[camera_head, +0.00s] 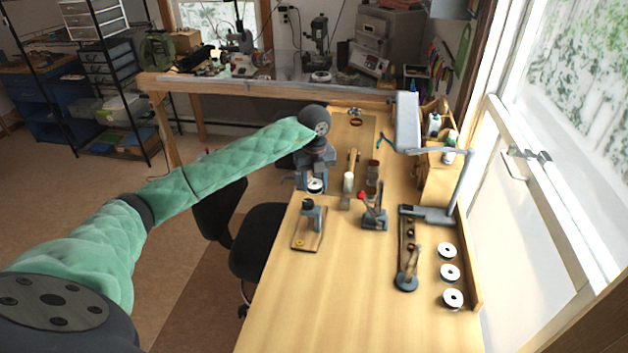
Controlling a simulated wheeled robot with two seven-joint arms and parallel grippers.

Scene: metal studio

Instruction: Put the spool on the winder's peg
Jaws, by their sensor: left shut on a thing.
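My left arm reaches in from the left, and its gripper (315,180) points down over the far left part of the wooden bench. It is shut on a white spool (315,187), which is partly hidden by the jaws. Just nearer than the spool stands a small grey device with a dark top on a wooden base (310,226), probably the winder. The spool appears just beyond this device's top; I cannot make out the peg or the exact gap. My right gripper is not in view.
A red-knobbed press (375,212) stands right of the winder. Three white spools (450,272) lie in a column at the right, near a grey-based stand (407,279). A lamp (432,214) stands behind them. The bench's near part (350,310) is clear.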

